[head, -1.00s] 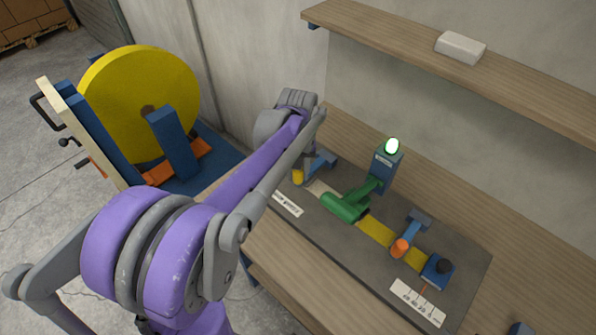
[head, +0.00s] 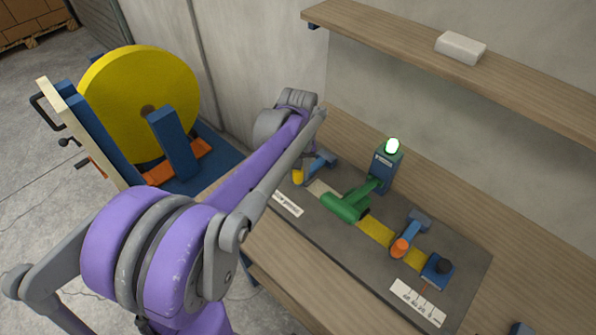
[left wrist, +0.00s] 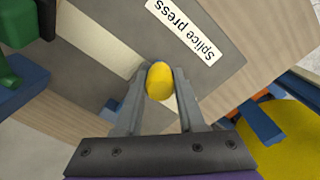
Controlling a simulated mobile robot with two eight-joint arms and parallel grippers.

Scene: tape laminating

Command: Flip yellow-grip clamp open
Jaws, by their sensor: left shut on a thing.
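The yellow-grip clamp is a small blue lever clamp (head: 322,161) with a yellow grip (head: 297,176), at the left end of the dark splice press board in the head view, partly hidden by my left arm. In the left wrist view the yellow grip (left wrist: 159,82) sits between the two grey fingers of my left gripper (left wrist: 160,85), which is shut on it. In the head view my own arm hides most of that gripper. My right gripper is not in view.
A shelf (head: 400,48) overhangs the back. A large yellow reel (head: 140,95) stands left.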

